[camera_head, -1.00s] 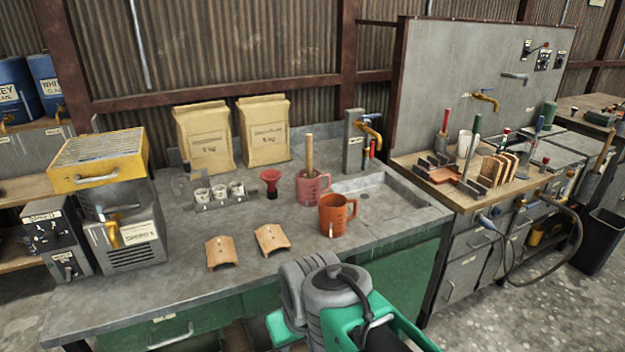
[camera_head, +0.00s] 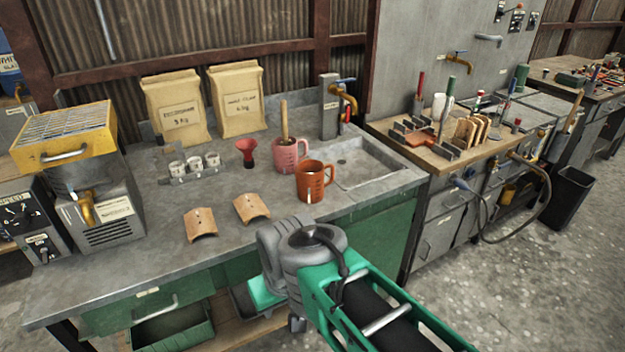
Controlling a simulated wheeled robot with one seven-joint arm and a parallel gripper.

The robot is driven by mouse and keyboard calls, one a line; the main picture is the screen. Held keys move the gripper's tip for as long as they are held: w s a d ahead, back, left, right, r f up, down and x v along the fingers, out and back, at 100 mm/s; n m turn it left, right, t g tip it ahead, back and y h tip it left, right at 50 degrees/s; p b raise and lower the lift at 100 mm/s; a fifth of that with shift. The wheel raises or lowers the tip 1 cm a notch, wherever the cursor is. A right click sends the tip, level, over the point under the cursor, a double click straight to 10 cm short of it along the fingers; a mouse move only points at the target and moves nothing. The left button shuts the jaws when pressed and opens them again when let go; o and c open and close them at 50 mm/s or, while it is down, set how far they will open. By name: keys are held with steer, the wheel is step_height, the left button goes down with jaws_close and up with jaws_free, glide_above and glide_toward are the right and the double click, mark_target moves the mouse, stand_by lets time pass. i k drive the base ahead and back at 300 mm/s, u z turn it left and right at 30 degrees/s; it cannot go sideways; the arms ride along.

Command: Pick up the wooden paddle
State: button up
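The wooden paddle (camera_head: 284,118) stands nearly upright in a pink measuring jug (camera_head: 289,156) on the grey bench. Only its upper handle shows; its lower end is hidden inside the jug. An orange jug (camera_head: 312,183) stands just in front of it, to the right. My green and grey arm comes in from the lower right, and its grey joint is in front of the bench edge, below the jugs. I cannot make out the fingers of my gripper.
A red funnel (camera_head: 246,152) and a rack of small white cups (camera_head: 195,166) stand left of the pink jug. Two curved tan pieces (camera_head: 252,207) lie in front. Paper bags (camera_head: 240,100) stand behind; a sink (camera_head: 365,160) with a tap (camera_head: 345,95) is to the right.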

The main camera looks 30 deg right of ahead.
mark_target(286, 142)
steer(key=u, duration=0.05)
steer(key=k, duration=0.6)
steer(key=z, duration=0.65)
steer(key=i, duration=1.95)
steer(key=u, duration=0.6)
